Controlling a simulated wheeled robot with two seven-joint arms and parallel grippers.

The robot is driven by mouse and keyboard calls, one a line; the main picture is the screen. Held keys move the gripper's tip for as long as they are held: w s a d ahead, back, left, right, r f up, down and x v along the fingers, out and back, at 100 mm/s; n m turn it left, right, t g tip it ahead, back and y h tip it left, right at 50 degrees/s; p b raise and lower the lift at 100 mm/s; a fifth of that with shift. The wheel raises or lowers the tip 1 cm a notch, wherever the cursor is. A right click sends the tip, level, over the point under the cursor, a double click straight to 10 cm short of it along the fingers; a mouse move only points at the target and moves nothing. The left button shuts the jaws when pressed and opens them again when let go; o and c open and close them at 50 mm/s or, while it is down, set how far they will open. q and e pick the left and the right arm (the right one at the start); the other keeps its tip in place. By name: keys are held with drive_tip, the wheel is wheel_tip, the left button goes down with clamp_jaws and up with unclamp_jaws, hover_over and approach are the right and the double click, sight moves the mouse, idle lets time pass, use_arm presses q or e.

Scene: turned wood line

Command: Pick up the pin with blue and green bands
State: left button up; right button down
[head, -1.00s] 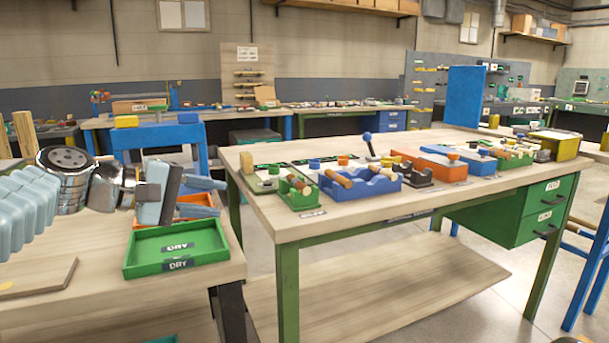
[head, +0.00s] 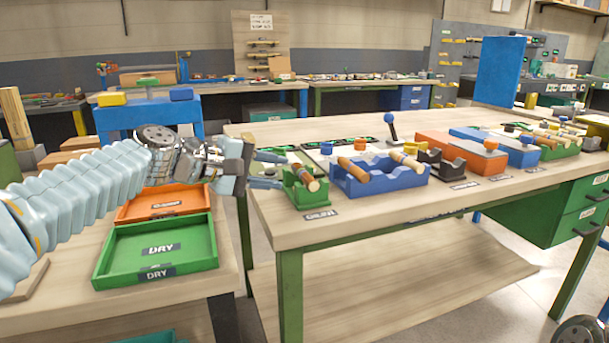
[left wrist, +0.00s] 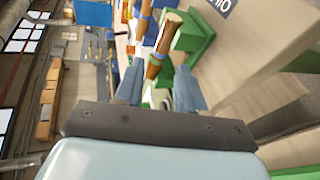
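A turned wooden pin (head: 306,178) lies in a small green holder (head: 300,196) at the near left corner of the middle bench. My right gripper is not in view.
A blue holder (head: 376,184) with more wooden pins stands just right of the green one. Orange and blue boxes (head: 462,152) follow along the bench. On the left bench are a green DRY tray (head: 205,262) and an orange tray (head: 135,210). A gap separates the benches.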

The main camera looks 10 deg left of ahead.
sight(300, 176)
use_arm(q)
drive_tip(key=x, duration=0.5)
drive_tip(key=shift+w+f, duration=0.1)
clamp_jaws()
